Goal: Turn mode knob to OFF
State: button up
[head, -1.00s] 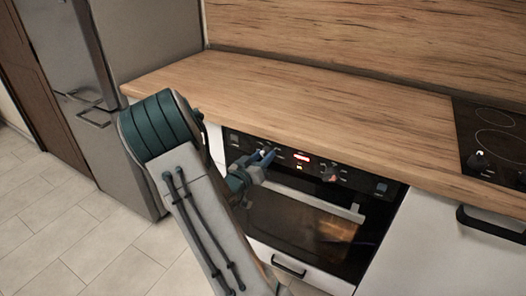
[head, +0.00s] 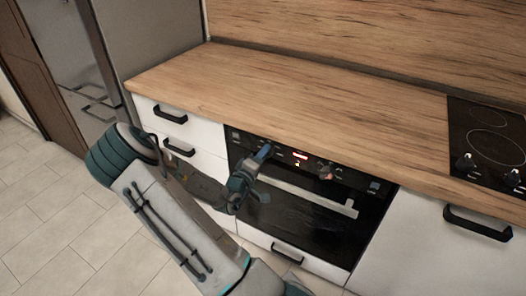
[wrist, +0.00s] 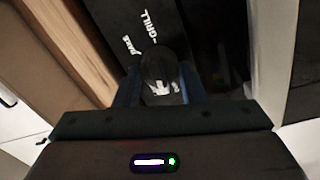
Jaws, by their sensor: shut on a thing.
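The oven (head: 305,225) has a black control panel under the worktop. In the wrist view, the mode knob (wrist: 160,72) is dark and rounded and sits between the two blue fingers of my gripper (wrist: 158,88). The fingers are shut on its sides. The label GRILL and another partly readable label show on the panel beyond the knob; its pointer cannot be made out. In the head view, my gripper (head: 265,150) reaches the left part of the panel and largely hides the knob. The red display (head: 300,156) is lit.
A reddish knob (head: 326,173) is right of the display. The oven handle (head: 310,195) runs below the panel. White drawers (head: 180,130) with black handles stand left, the hob (head: 490,145) right. The wooden worktop (head: 300,95) is clear.

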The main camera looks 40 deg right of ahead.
jog(key=shift+n+p, duration=0.5)
jog(key=shift+n, duration=1.1)
jog(key=o, duration=1)
jog(key=v, duration=1.4)
jog(key=shift+d, duration=0.1)
jog(key=shift+f, duration=0.1)
